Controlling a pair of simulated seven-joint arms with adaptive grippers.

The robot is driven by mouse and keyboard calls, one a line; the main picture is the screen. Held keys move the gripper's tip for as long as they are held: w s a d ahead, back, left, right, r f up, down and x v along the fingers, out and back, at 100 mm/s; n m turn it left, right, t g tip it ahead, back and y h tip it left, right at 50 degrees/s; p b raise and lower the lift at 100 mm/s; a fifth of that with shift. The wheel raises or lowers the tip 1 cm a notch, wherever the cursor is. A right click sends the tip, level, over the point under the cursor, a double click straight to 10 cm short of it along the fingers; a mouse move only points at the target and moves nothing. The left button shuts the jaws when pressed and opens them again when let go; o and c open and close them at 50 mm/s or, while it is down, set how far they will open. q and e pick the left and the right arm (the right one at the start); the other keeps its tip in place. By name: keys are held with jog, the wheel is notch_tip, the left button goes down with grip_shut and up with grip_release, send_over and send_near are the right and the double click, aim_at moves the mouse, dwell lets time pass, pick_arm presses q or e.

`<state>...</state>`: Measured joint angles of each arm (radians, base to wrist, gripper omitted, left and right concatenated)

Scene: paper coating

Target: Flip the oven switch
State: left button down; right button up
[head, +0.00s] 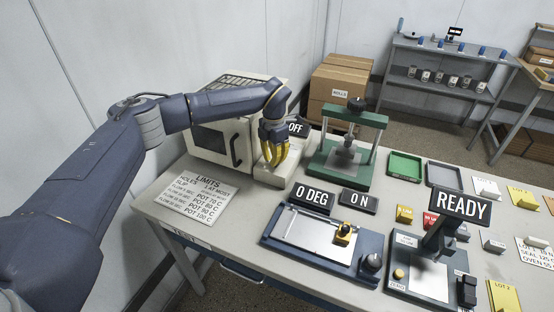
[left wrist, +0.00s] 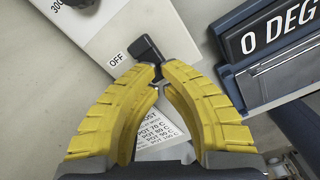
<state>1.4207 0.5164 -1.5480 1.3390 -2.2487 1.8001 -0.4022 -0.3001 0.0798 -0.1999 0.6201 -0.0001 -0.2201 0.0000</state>
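The oven (head: 222,139) is a cream box with a dark door at the back left of the table. A black OFF sign (head: 296,128) stands by it. My left gripper (head: 269,160) points down in front of the oven's right part. In the left wrist view its yellow fingertips (left wrist: 157,70) nearly meet at the lever's end; whether they grip it is unclear. My right gripper is not in view.
A limits sheet (head: 197,198) lies left of the gripper. A green press (head: 352,150) stands right of the oven. A blue coating bed (head: 310,262) with a 0 DEG sign (head: 313,198) and a READY scale (head: 418,281) stand in front. Cartons (head: 340,88) are behind.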

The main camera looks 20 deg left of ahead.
pick_arm(q)
jog(key=shift+f, duration=0.6)
dwell(0.3)
jog(key=shift+r, duration=3.55)
